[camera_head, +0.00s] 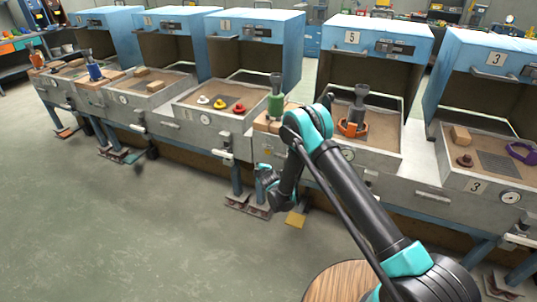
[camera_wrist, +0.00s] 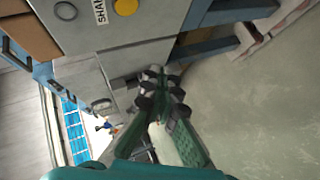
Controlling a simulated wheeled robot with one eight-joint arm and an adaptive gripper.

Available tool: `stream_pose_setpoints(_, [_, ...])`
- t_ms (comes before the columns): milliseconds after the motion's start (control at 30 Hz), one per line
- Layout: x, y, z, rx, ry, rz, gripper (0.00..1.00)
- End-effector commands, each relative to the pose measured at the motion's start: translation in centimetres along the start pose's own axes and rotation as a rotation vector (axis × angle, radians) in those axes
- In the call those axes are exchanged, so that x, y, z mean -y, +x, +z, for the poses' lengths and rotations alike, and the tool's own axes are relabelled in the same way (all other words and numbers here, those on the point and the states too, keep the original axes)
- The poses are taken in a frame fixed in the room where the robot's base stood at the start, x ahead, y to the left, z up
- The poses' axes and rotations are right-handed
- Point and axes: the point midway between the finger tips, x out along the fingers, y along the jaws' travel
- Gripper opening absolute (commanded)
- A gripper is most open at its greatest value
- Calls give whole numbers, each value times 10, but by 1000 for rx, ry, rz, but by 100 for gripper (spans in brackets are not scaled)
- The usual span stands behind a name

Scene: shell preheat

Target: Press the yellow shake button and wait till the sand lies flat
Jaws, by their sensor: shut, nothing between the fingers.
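The yellow shake button (camera_wrist: 126,6) is at the top edge of the wrist view, on a grey panel beside a white label (camera_wrist: 99,10) whose visible letters read "SHA". My gripper (camera_wrist: 158,80) is shut and empty in the wrist view, its tips apart from the button in the picture. In the head view my gripper (camera_head: 268,180) is low in front of the row of boxes, partly hidden. I cannot pick out the button in the head view. The number 5 box (camera_head: 366,150) holds an orange ring (camera_head: 352,129) with a dark upright piece; whether its sand is flat I cannot tell.
A green canister (camera_head: 275,105) stands on a ledge left of the number 5 box. The number 3 box (camera_head: 485,183) on the right holds a purple ring (camera_head: 523,153). Blue legs and metal feet stand below the boxes. The grey floor (camera_head: 130,235) is open at left.

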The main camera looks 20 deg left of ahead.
Motion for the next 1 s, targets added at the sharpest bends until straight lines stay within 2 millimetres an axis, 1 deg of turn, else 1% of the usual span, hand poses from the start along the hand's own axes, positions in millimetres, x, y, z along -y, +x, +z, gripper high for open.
stream_pose_setpoints(167, [-2,3,3,1,2,0,0])
stream_pose_setpoints(267, [-7,9,7,2,2,0,0])
stream_pose_setpoints(700, [-35,48,36,2,3,0,0])
stream_pose_setpoints(833, [-41,56,41,1,2,0,0])
stream_pose_setpoints(1000, [-44,60,44,1,1,0,0])
